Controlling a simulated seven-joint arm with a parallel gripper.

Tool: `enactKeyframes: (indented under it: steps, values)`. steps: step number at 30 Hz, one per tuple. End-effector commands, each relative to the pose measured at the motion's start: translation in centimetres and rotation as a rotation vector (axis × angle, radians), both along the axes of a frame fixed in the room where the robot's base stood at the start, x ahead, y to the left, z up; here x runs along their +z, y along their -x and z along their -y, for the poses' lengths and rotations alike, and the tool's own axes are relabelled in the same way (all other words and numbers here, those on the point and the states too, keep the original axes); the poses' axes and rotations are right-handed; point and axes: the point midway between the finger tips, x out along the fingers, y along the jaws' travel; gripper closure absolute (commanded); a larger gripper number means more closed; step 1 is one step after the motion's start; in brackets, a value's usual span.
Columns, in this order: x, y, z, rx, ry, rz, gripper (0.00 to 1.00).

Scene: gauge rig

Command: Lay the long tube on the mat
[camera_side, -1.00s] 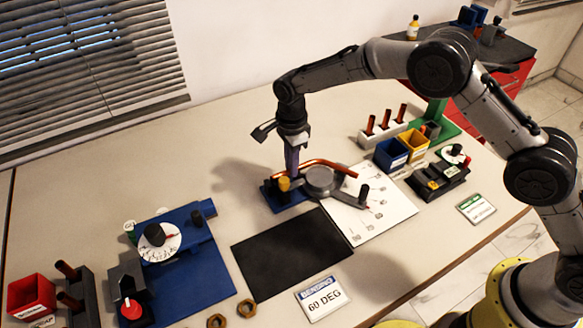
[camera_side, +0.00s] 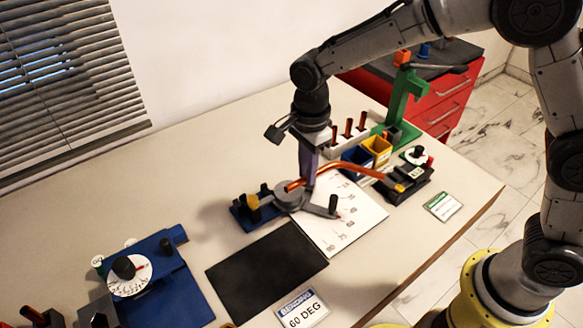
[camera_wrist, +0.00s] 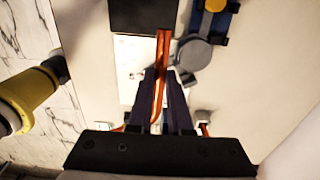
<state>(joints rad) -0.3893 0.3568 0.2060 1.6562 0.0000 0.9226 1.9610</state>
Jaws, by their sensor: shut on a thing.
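The long tube is a copper-coloured, bent tube (camera_side: 345,166). My gripper (camera_side: 308,184) is shut on it near its left end, and the tube reaches right past the blue and yellow bins in the side view. In the wrist view the tube (camera_wrist: 164,45) runs between my fingers (camera_wrist: 162,74) and sticks out toward the black mat. The fingers hide part of it. The tube seems to be above the printed sheet; its exact height is unclear. The flat black mat (camera_side: 265,270) is bare, and its edge also shows in the wrist view (camera_wrist: 143,15).
The tube bender with its grey disc (camera_side: 288,197) and handle stands behind the mat, close to the tube. A printed angle sheet (camera_side: 345,222) lies right of the mat. A blue gauge fixture (camera_side: 165,285) is at left. A "60 DEG" card (camera_side: 302,310) lies in front.

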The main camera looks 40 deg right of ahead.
Motion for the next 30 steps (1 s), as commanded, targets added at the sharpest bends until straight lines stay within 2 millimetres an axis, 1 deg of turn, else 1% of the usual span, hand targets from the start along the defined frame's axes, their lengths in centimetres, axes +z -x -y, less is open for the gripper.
enactKeyframes:
  steps: [4, 8, 11, 14, 15, 17, 18, 21, 24, 25, 27, 30]
  values:
    - [0.4, 0.7, 0.3, -0.033, 0.0, -0.001, 1.0]
    - [1.1, -0.7, -0.6, -0.105, -0.001, -0.002, 1.0]
    - [0.8, -2.0, -3.2, -0.137, 0.0, -0.005, 1.0]
    - [-0.1, -2.8, -6.8, -0.15, 0.001, -0.007, 1.0]
    - [-0.6, -3.0, -8.4, -0.148, 0.001, -0.008, 1.0]
    - [-1.5, -3.0, -10.8, -0.14, 0.002, -0.01, 1.0]
    - [-2.1, -2.9, -12.3, -0.131, 0.002, -0.011, 1.0]
    - [-3.7, -2.2, -15.7, -0.098, 0.002, -0.011, 1.0]
    - [-5.1, -1.2, -18.2, -0.058, 0.002, -0.012, 1.0]
    - [-5.5, -0.9, -18.8, -0.047, 0.001, -0.011, 1.0]
    - [-6.2, -0.2, -19.6, -0.026, 0.002, -0.012, 1.0]
    - [-6.9, 0.5, -20.3, -0.007, 0.002, -0.012, 1.0]
